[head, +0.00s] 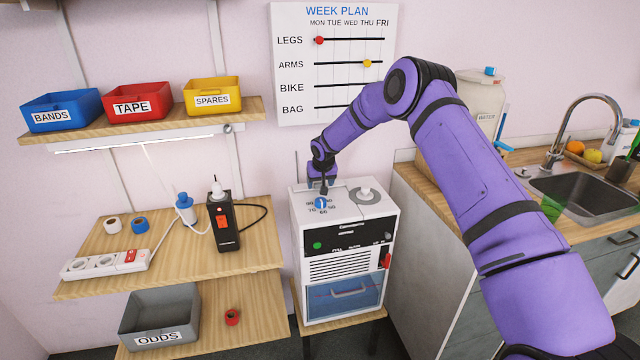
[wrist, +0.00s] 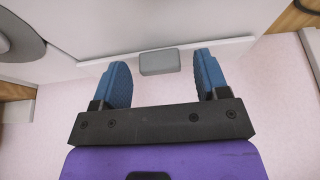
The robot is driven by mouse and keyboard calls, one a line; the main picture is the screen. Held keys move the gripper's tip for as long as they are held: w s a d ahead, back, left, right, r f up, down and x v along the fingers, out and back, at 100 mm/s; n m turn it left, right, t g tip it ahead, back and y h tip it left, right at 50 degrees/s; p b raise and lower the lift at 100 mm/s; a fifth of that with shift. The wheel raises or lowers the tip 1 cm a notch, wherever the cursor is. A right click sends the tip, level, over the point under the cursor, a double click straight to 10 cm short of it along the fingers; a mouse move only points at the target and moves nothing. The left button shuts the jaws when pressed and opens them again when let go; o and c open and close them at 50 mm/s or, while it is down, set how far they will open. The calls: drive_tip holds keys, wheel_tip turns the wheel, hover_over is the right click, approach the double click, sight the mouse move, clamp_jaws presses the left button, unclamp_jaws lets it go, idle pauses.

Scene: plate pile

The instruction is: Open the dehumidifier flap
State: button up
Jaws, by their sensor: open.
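The dehumidifier (head: 345,250) is a white box with a black front panel, a vent grille and a blue tank at the bottom. A blue dial with numbers (head: 321,203) and a grey round cap (head: 365,194) are on its top. My gripper (head: 322,188) is at the back part of the top; its fingertips are hard to make out in the head view. In the wrist view my gripper (wrist: 161,82) is open, with blue fingers on either side of a grey tab (wrist: 160,62) at the white body's edge. I cannot tell whether they touch it. No flap stands visibly raised.
A wooden shelf to the left holds a power strip (head: 105,263) and a black device (head: 223,222). A counter with a sink (head: 590,190) is to the right. A wall shelf (head: 150,125) with bins hangs at upper left. The pink wall is close behind the dehumidifier.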

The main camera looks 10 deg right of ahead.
drive_tip(key=shift+w+f, duration=0.15)
drive_tip(key=shift+f, duration=0.1)
drive_tip(key=c, duration=0.9)
drive_tip(key=shift+r, duration=0.1)
drive_tip(key=shift+w+r+g, duration=0.3)
drive_tip(key=shift+g, duration=0.45)
drive_tip(key=shift+w+r+g, duration=0.25)
drive_tip(key=shift+r+g, duration=0.05)
drive_tip(key=shift+g, duration=0.45)
drive_tip(key=o, duration=0.9)
